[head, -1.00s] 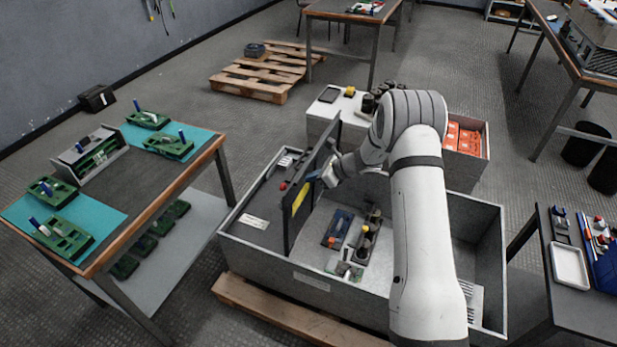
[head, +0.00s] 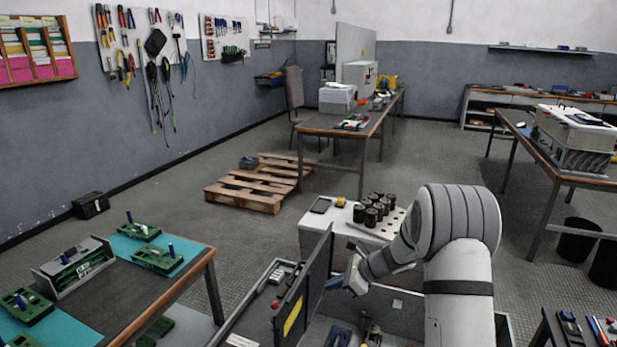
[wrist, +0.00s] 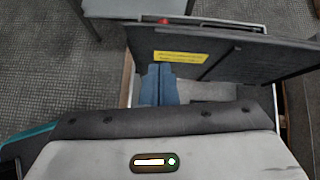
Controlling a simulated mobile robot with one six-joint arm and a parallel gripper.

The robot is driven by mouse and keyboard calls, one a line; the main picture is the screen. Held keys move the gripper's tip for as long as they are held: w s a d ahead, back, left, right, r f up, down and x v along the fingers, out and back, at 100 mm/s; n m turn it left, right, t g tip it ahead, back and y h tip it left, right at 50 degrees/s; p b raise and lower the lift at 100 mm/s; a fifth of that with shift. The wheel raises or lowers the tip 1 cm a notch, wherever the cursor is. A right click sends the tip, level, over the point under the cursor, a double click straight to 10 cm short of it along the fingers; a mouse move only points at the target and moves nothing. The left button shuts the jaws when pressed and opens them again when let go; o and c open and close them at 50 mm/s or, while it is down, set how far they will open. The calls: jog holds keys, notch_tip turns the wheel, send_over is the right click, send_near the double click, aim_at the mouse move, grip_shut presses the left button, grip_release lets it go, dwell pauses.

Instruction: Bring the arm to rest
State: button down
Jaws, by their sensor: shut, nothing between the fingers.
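My gripper (head: 334,282) is in the head view beside the dark upright door panel (head: 306,291) of the grey cabinet. In the wrist view its two blue fingers (wrist: 158,85) are together and hold nothing. The door panel (wrist: 225,52), with a yellow label (wrist: 181,57), stands just beyond the fingertips. I cannot tell whether they touch it. The cabinet (head: 395,303) lies open below my arm, and most of its inside is cut off by the lower edge of the head view.
A workbench (head: 117,300) with green boards on teal mats stands at the left. A grey-white cabinet (head: 318,222) with several dark cylinders (head: 371,209) stands behind my gripper. A wooden pallet (head: 243,191) lies on the floor. Open floor shows between pallet and workbench.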

jog(key=s+d+r+n+g+h, duration=0.1)
jog(key=s+r+n+h, duration=0.1)
jog(key=s+r+n, duration=0.45)
jog(key=s+d+r+n+h, duration=0.1)
jog(key=s+r+n+h, duration=0.15)
jog(key=s, duration=0.75)
jog(key=s+d+r+n+g+h, duration=0.1)
jog(key=s+r+n+h, duration=0.1)
jog(key=s+r+n, duration=0.55)
jog(key=s+d+n+t+h, duration=0.1)
jog(key=s+d+n+h, duration=0.2)
jog(key=s, duration=0.8)
jog(key=shift+d+f+n+p, duration=0.25)
jog(key=shift+d+n+p, duration=0.2)
jog(key=shift+d+n, duration=0.15)
